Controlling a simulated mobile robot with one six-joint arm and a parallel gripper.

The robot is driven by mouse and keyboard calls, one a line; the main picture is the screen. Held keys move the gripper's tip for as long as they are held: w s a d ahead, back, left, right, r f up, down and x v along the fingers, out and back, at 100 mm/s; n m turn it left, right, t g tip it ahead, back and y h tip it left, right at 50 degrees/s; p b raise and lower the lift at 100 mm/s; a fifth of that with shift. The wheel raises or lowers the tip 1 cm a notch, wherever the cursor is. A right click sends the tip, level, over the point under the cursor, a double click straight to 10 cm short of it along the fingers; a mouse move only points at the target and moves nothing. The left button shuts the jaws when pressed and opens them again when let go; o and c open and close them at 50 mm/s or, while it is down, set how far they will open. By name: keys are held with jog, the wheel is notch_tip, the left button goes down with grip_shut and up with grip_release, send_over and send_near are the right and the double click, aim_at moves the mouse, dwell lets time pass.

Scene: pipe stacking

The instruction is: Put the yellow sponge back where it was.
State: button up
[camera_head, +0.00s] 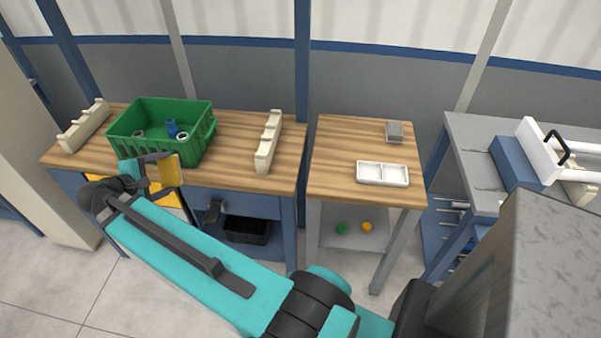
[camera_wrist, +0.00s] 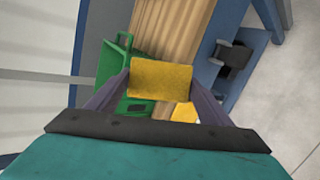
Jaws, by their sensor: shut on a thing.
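The yellow sponge (camera_wrist: 160,79) is between the two fingers of my gripper (camera_wrist: 160,88) in the wrist view. My gripper is shut on it. In the head view the sponge (camera_head: 170,172) shows at the end of my arm, in front of the green crate's near wall and close to the left bench's front edge. It looks held up in the air; its exact height cannot be told. My gripper (camera_head: 157,172) partly hides the bench front there.
The green crate (camera_head: 195,160) on the wooden bench (camera_head: 233,150) holds a blue piece and ring-like pieces. Cream notched racks (camera_head: 268,145) flank it. To the right, a smaller table (camera_head: 335,160) carries a white two-part tray (camera_head: 383,183) and a grey block (camera_head: 395,131). Between crate and right rack is bare wood.

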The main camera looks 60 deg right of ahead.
jog(key=s+d+f+m+g+y, duration=0.1)
jog(key=s+d+m+g+y, duration=0.1)
jog(key=s+d, duration=0.5)
jog(key=s+d+f+m+g+y, duration=0.1)
jog(key=s+d+m+y, duration=0.4)
jog(key=s, duration=0.9)
jog(key=s+d+f+m+g+y, duration=0.1)
jog(key=s+d+m+g+y, duration=0.2)
jog(key=s+d+y, duration=0.3)
jog(key=s+d, duration=0.4)
jog(key=s, duration=0.1)
jog(key=shift+d, duration=0.25)
jog(key=shift+s, duration=0.1)
jog(key=s+d+p, duration=0.1)
jog(key=s+d, duration=0.1)
jog(key=d, duration=0.2)
jog(key=s+d+f+p, duration=0.1)
jog(key=s+d+p, duration=0.1)
jog(key=d, duration=0.3)
jog(key=s+d+p, duration=0.2)
jog(key=s+d, duration=0.2)
jog(key=shift+d+f, duration=0.25)
jog(key=shift+s+d, duration=0.15)
jog(key=shift+f, duration=0.1)
jog(key=shift+f+p, duration=0.8)
jog(key=shift+f, duration=0.95)
